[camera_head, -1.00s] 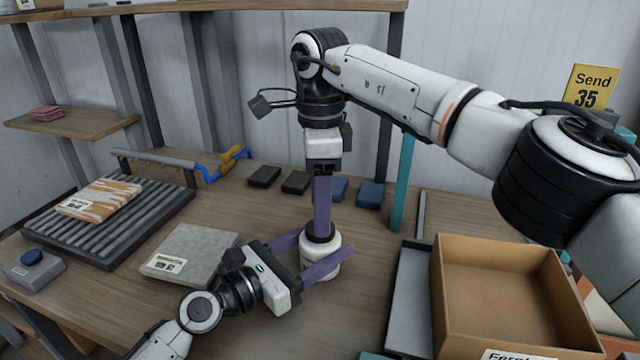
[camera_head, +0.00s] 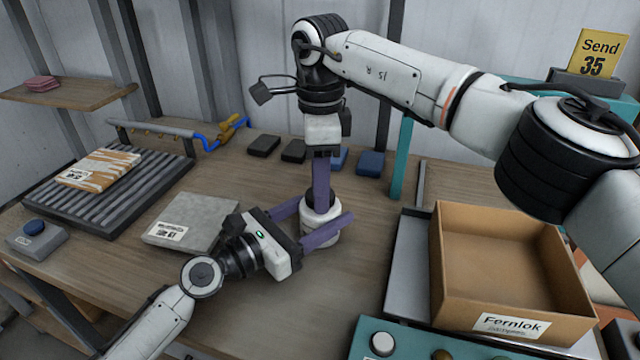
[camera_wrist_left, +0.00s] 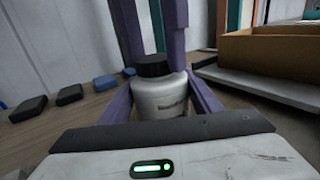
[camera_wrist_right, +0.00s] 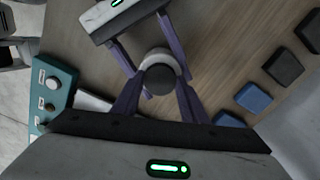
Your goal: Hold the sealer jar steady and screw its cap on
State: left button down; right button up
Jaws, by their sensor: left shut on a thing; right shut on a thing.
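The sealer jar (camera_head: 322,232) is white and stands upright on the wooden table, with its black cap (camera_wrist_left: 153,66) sitting at its top. My left gripper (camera_head: 325,222) is shut on the jar body, its purple fingers on both sides. My right gripper (camera_head: 321,196) points straight down from above and is shut on the cap, which also shows between its fingers in the right wrist view (camera_wrist_right: 159,80). The right fingers partly hide the cap in the head view. I cannot tell how far the cap is threaded.
An open cardboard box (camera_head: 437,262) stands right of the jar, with a teal button panel (camera_head: 400,345) in front. A grey slab (camera_head: 188,218) and a ribbed rack (camera_head: 60,200) lie left. Dark and blue blocks (camera_head: 371,163) lie behind. Bare table surrounds the jar.

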jog(key=m, duration=0.4)
jog(key=shift+m, duration=0.3)
jog(key=m, duration=0.3)
jog(key=o, duration=1.2)
notch_tip(320, 180, up, 8)
jog(key=shift+f, duration=0.25)
pick_arm(q)
jog(key=c, duration=0.5)
grip_release()
